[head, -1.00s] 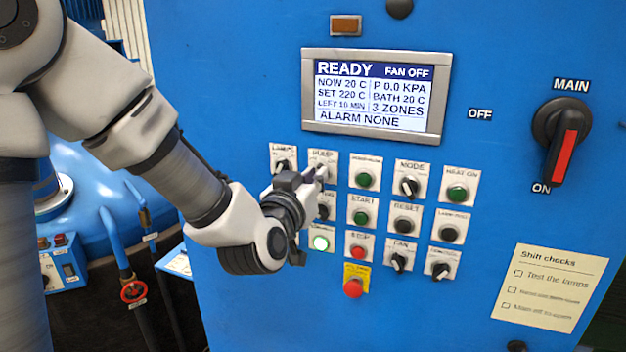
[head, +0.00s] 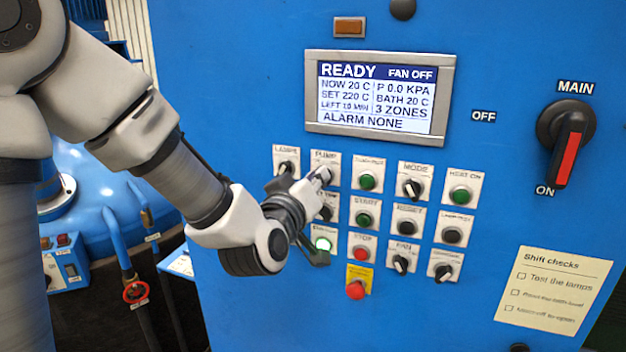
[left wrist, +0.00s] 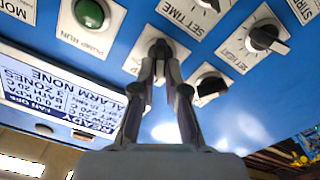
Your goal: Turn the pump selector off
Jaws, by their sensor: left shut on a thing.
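The pump selector is a black knob on a white plate (head: 331,158) labelled PUMP, in the top row of the blue panel, second from the left. My left gripper (head: 322,178) is at this plate, shut on the knob. The left wrist view, which is turned over, shows both fingers (left wrist: 160,72) closed around the dark pump knob (left wrist: 160,48). The fingers hide much of the knob, so its pointing direction cannot be told. My right gripper is in neither view.
The lamps selector (head: 286,167) sits close left of my gripper, and the green pump run button (head: 367,181) close right. The display (head: 378,95) reads READY, FAN OFF.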

